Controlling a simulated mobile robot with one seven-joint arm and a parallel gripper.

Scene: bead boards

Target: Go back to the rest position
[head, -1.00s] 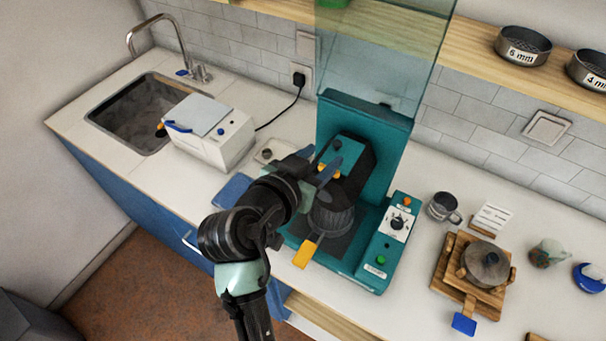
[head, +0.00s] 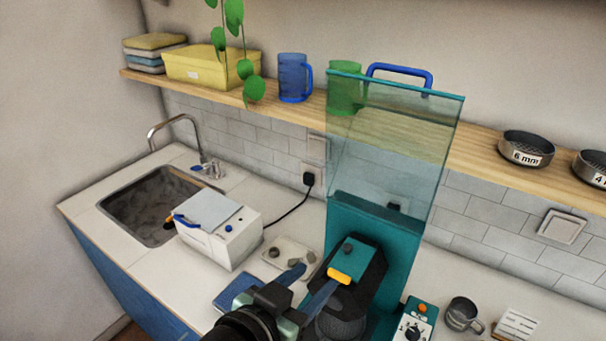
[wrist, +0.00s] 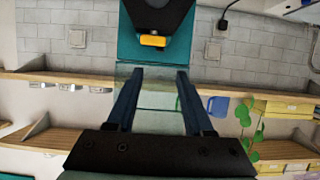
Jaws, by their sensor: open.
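My gripper (head: 308,281) is open and empty in the head view, in front of the teal machine (head: 349,213). Its two blue fingers are spread apart; they also show in the wrist view (wrist: 157,80), with nothing between them but the background. The machine has a raised clear shield (head: 392,140) with a blue handle, a dark head with a yellow tab (head: 340,275), and a dark round vessel (head: 340,322) partly hidden low in the frame. No rest position is marked in view.
A white box device (head: 232,238) stands left of the machine, beside the sink (head: 150,205). A small tray (head: 291,252) with stones lies behind my gripper. A wooden shelf (head: 300,115) runs above with mugs and sieves. A grey mug (head: 462,314) stands to the right.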

